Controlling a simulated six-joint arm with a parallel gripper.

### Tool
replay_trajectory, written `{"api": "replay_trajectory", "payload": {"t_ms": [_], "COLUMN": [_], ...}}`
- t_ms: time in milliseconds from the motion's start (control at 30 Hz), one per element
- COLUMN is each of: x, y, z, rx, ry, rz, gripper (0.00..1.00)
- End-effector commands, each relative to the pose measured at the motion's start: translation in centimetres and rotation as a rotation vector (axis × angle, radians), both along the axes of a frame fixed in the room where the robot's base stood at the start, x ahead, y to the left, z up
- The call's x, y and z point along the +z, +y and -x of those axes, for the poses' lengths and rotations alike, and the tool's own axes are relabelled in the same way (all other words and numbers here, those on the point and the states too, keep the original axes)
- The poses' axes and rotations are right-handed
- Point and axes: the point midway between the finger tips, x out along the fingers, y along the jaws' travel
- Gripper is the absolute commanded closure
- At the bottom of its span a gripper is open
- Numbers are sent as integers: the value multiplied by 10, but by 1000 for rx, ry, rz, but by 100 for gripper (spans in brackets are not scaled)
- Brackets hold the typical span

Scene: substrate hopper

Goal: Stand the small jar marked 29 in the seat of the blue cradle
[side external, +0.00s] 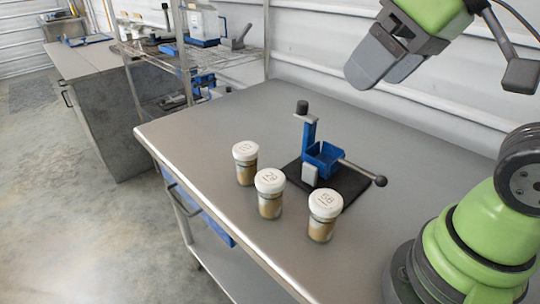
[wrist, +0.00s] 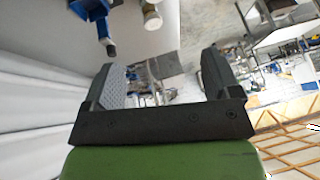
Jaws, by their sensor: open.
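Three small jars with white lids and brown contents stand upright on the metal table. The middle jar (side external: 270,194) has lid writing that seems to read 29, turned around. The blue cradle (side external: 321,158) sits on a dark base behind the jars, with an upright blue post, a black knob and a side lever. Its seat looks empty. My gripper (side external: 380,80) is open and empty, high above the table to the right of the cradle. In the wrist view my gripper (wrist: 163,75) shows both fingers apart, with part of the cradle (wrist: 92,8) at the top.
The left jar (side external: 245,164) and right jar (side external: 324,215) flank the middle one closely; their numbers are hard to read. The lever (side external: 362,172) sticks out rightward from the cradle. The table (side external: 235,115) is bare behind the jars. Corrugated wall (side external: 450,95) runs behind it.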

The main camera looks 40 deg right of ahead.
Motion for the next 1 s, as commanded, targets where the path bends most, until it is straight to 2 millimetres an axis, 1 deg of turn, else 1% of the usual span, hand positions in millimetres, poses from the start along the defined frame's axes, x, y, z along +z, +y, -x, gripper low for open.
{"api": "replay_trajectory", "payload": {"t_ms": [33,100,167,267,300,367,400,500,600,700,833,1000], "x": [-4,-11,-20,-39,-48,-64,-76,-105,-131,-148,-159,-171], "y": [2,4,6,10,13,16,18,24,28,31,32,32], "z": [-15,-35,-52,-80,-90,-105,-114,-132,-143,-149,-151,-151], "rx": [98,248,381,609,701,843,937,1154,1327,1443,1510,1516], "ry": [34,69,98,144,163,190,206,239,264,275,281,284], "rz": [58,140,206,303,336,384,412,465,498,514,523,522], "gripper": [17,17,17,17,17,17,17,17,17,17,17,17]}}
